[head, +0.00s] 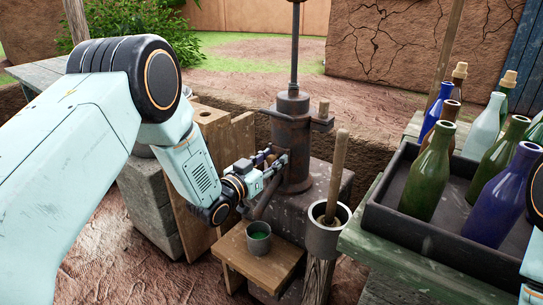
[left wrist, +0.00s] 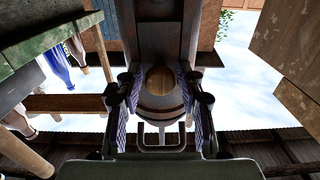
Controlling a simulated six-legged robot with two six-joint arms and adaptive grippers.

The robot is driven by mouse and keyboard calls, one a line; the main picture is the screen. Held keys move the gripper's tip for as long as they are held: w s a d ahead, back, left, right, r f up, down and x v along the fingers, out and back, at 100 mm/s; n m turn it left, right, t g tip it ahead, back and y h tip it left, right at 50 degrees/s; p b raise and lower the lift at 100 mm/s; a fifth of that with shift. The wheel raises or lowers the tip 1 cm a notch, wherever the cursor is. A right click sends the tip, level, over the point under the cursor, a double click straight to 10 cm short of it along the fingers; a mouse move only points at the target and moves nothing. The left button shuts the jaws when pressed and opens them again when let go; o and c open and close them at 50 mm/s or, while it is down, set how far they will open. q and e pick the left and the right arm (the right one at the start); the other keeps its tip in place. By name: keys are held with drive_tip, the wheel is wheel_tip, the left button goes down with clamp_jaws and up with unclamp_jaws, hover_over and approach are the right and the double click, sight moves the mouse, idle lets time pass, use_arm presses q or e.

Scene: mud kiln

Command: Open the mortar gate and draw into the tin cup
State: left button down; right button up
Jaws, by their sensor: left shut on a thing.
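The rusty mortar vessel (head: 293,140) stands upright on a stone block, with a pipe-like spout (head: 262,205) slanting down at its lower left. My left gripper (head: 273,168) is at the vessel's near left side, shut on a small wooden knob, which I take for the gate handle. The knob (left wrist: 161,80) shows between the fingers in the left wrist view. Whether the gate is open is hidden by my gripper. The tin cup (head: 259,243) stands upright below the spout on a small wooden stand (head: 270,268); its inside looks green. My right gripper is out of view.
A grey mortar pot (head: 324,240) with a wooden stick (head: 337,175) stands on a post right of the cup. A dark tray (head: 410,235) with several glass bottles sits on a green bench at right. Wooden boards (head: 228,140) and grey blocks (head: 150,200) stand at left.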

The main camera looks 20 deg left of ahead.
use_arm(q)
drive_tip(key=shift+f, duration=0.7)
drive_tip(key=shift+s, duration=0.1)
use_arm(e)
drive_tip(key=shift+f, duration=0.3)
use_arm(q)
drive_tip(key=c, duration=1.1)
unclamp_jaws()
drive_tip(key=shift+r, duration=0.1)
drive_tip(key=v, duration=1.1)
drive_tip(key=shift+s+a, duration=0.15)
drive_tip(key=shift+s, duration=0.25)
